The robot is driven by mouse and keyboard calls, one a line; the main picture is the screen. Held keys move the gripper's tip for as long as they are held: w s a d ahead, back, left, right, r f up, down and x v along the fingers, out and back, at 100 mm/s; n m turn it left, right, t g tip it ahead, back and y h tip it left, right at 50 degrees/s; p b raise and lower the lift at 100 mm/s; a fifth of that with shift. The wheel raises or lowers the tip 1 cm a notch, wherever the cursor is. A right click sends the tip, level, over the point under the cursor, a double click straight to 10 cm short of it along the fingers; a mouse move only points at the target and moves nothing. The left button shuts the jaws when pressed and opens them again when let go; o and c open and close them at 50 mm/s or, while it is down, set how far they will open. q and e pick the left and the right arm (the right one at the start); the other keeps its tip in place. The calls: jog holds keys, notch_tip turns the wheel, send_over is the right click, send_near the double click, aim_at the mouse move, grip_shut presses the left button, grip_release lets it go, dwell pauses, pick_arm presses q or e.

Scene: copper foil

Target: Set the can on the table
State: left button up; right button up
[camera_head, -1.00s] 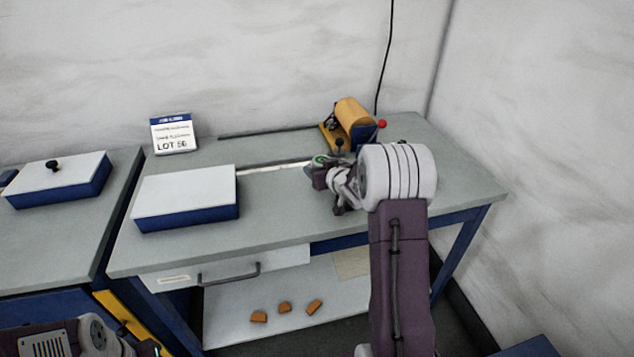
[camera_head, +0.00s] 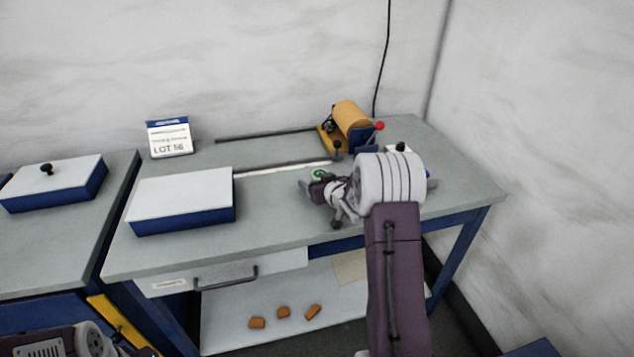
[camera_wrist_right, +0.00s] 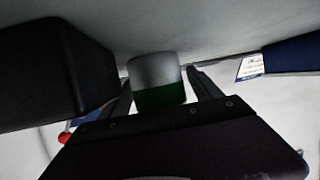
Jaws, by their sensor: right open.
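The can (camera_wrist_right: 157,80) shows in the right wrist view as a short cylinder, pale grey on one part and dark green on the other. It sits between the two spread fingers of my right gripper (camera_wrist_right: 160,92), with its grey end against the grey table surface. In the head view a green ring (camera_head: 320,174), likely the can's top, shows beside my right gripper (camera_head: 311,186), low over the table (camera_head: 270,212). The wrist hides most of the can there. My left arm shows at the bottom left; its fingers are out of frame.
A white-topped blue box (camera_head: 182,195) lies left of the gripper. Behind stand a copper-coloured roll (camera_head: 351,116) on a stand with a red knob (camera_head: 380,126), and a LOT sign (camera_head: 170,137). A pale strip (camera_head: 285,169) runs along the table. The front middle is clear.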

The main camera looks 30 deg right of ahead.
jog(key=shift+r, duration=0.2)
jog(key=p+v, duration=0.1)
jog(key=v, duration=1.1)
jog(key=shift+f, duration=0.1)
